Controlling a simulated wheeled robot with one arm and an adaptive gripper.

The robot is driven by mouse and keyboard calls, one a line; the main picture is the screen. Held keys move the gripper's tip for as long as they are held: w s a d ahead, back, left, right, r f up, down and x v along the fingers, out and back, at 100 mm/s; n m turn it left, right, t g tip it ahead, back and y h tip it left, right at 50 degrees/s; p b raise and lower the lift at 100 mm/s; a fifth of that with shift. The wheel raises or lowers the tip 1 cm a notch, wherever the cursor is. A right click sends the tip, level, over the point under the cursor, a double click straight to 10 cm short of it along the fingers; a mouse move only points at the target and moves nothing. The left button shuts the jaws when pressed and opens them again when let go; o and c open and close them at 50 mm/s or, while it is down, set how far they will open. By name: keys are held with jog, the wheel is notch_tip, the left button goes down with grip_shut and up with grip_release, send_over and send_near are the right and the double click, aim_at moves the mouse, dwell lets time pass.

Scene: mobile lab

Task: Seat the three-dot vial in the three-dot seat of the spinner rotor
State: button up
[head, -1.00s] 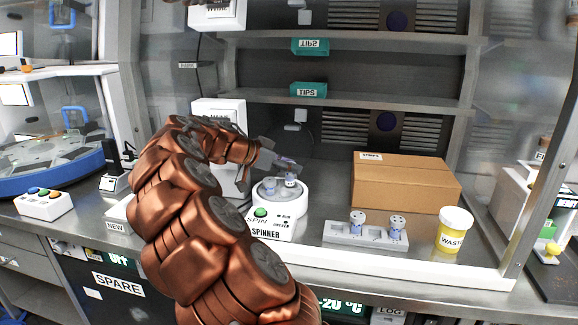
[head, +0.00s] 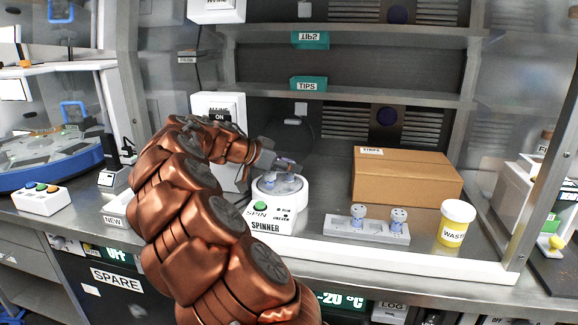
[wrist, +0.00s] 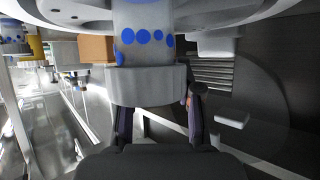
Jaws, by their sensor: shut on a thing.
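My gripper (head: 284,164) is at the spinner (head: 298,206), directly over its rotor (head: 290,186). In the wrist view my gripper (wrist: 160,115) is shut on a pale vial (wrist: 143,18) with blue dots around it and a wide grey collar. The dots run around the side, so I cannot tell the full mark. The vial's far end meets or overlaps the white rotor (wrist: 240,14) in that view; whether it is in a seat is hidden. A small bluish part shows on the rotor in the head view, too small to identify.
A white rack (head: 378,238) holds two vials, a left one (head: 357,216) and a right one (head: 398,219). A yellow waste jar (head: 455,225) stands to its right. A cardboard box (head: 405,180) is behind. The shelf edge (head: 350,95) lies above.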

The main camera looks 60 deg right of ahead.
jog(key=shift+f+b, duration=0.45)
jog(key=o, duration=1.1)
jog(key=shift+c, duration=0.2)
jog(key=v, duration=1.1)
jog(key=shift+w+a+r, duration=0.1)
jog(key=shift+a+r, duration=0.2)
jog(key=shift+a, duration=0.1)
